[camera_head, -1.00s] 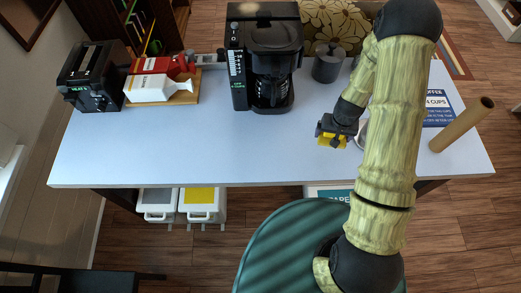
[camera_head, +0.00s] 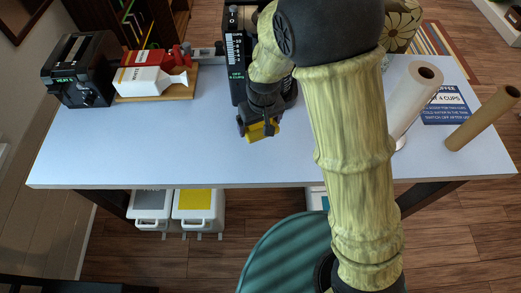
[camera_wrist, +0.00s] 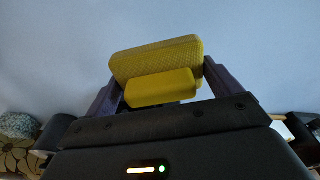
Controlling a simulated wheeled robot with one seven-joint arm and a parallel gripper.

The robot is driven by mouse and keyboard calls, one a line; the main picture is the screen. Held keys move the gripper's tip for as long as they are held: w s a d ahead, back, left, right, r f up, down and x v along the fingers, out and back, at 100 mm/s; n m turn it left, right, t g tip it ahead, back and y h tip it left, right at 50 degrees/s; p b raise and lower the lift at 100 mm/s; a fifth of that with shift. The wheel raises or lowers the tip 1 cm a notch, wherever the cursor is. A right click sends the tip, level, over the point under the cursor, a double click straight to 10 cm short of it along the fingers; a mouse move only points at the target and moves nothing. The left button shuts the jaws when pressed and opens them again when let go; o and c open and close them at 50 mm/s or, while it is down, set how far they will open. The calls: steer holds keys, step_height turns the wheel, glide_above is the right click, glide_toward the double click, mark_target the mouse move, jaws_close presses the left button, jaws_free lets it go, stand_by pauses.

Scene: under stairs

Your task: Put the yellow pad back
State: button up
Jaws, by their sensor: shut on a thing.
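The yellow pad (camera_head: 264,132) is in my gripper (camera_head: 259,126), held over the white-blue tabletop in front of the black coffee maker (camera_head: 234,50). In the wrist view the pad (camera_wrist: 155,60) sits between the two dark fingers of my gripper (camera_wrist: 160,82), which are shut on its sides. It looks like a wide slab with a smaller yellow block on the near side. I cannot tell how high it is above the table. My arm hides much of the coffee maker.
A black toaster (camera_head: 80,72) and a board (camera_head: 185,90) with red and white packages stand at the left. A white paper roll (camera_head: 408,100), a blue coffee sign (camera_head: 446,106) and a brown tube (camera_head: 483,118) are at the right. The left-front tabletop (camera_head: 130,155) is clear. Bins with grey (camera_head: 151,203) and yellow (camera_head: 196,200) panels stand below.

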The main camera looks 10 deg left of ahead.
glide_above(260, 147)
steer(key=shift+s+f+p, duration=0.2)
steer(key=shift+f+p, duration=0.25)
steer(key=shift+f, duration=2.45)
steer(key=shift+f, duration=0.1)
steer(key=shift+f+p, duration=0.35)
steer(key=shift+f, duration=1.65)
steer(key=shift+f, duration=0.2)
steer(key=o, duration=0.7)
steer(key=shift+r, duration=0.1)
